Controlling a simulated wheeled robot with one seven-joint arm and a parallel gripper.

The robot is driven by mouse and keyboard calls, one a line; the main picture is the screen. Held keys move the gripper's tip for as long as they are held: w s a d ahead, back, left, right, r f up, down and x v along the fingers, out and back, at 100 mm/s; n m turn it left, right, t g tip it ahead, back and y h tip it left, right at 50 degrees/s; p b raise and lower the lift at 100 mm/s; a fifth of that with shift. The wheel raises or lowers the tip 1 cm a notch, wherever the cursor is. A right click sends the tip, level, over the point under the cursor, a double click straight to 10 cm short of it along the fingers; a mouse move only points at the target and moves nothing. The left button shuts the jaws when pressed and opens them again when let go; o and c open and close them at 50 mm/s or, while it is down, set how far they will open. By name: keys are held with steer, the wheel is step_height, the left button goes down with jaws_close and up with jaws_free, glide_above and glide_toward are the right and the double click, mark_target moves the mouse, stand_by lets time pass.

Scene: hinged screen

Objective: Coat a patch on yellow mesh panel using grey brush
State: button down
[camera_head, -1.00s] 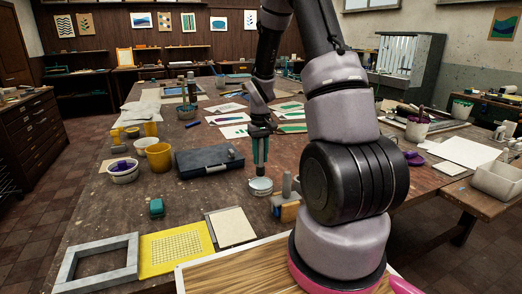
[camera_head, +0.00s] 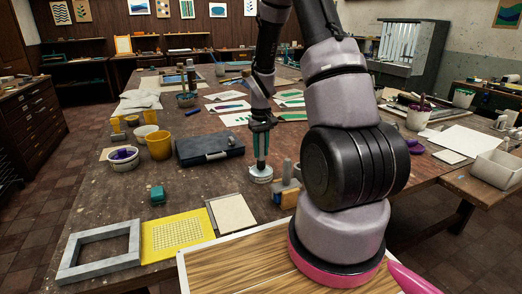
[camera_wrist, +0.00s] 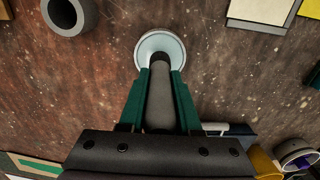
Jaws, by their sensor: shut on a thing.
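The grey brush (camera_wrist: 160,105) is between the green fingers of my gripper (camera_wrist: 160,85), seen from above in the wrist view. Its dark lower end overlaps the pale round dish (camera_wrist: 151,42); I cannot tell whether it touches what is inside. In the head view my gripper (camera_head: 261,155) points down just above the dish (camera_head: 261,176). The yellow mesh panel (camera_head: 150,236) lies flat at the table's near left, well apart from my gripper. Its mesh middle looks plain yellow. A yellow corner shows at the wrist view's upper right.
A grey frame (camera_head: 75,262) and a beige panel (camera_head: 232,214) flank the yellow panel. A grey and orange item (camera_head: 286,190) stands right of the dish.

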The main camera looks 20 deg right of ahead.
mark_target(261, 133)
steer(key=shift+f, duration=0.6)
stand_by(1.3)
steer(key=shift+r, duration=0.1)
steer(key=shift+r, duration=3.45)
